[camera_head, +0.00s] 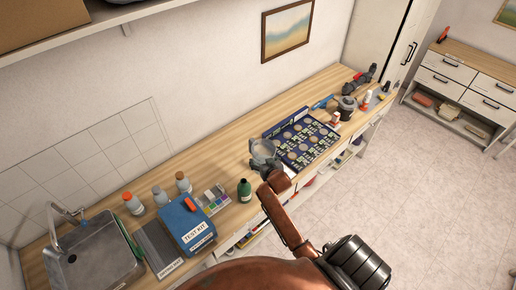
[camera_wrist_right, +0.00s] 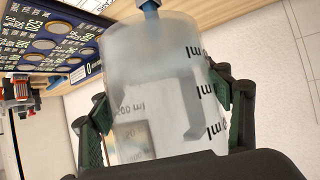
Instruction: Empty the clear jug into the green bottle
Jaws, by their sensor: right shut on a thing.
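The clear jug (camera_wrist_right: 150,80) has black millilitre marks and fills the middle of the right wrist view. My right gripper (camera_wrist_right: 163,112) has a finger on each side of it and is shut on it. In the head view the jug (camera_head: 264,152) is held above the counter, close to the blue sample board. The green bottle (camera_head: 244,190) stands upright on the counter, left of and nearer than the jug, apart from it. My right gripper (camera_head: 268,165) is partly hidden there by its own arm. My left gripper is not in view. The liquid level cannot be made out.
A blue test kit box (camera_head: 187,223), a colour chart (camera_head: 213,199) and several small bottles (camera_head: 133,203) stand left of the green bottle. A metal sink (camera_head: 90,262) is at the far left. The dark blue board (camera_head: 302,141) lies to the right on the counter (camera_head: 225,157).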

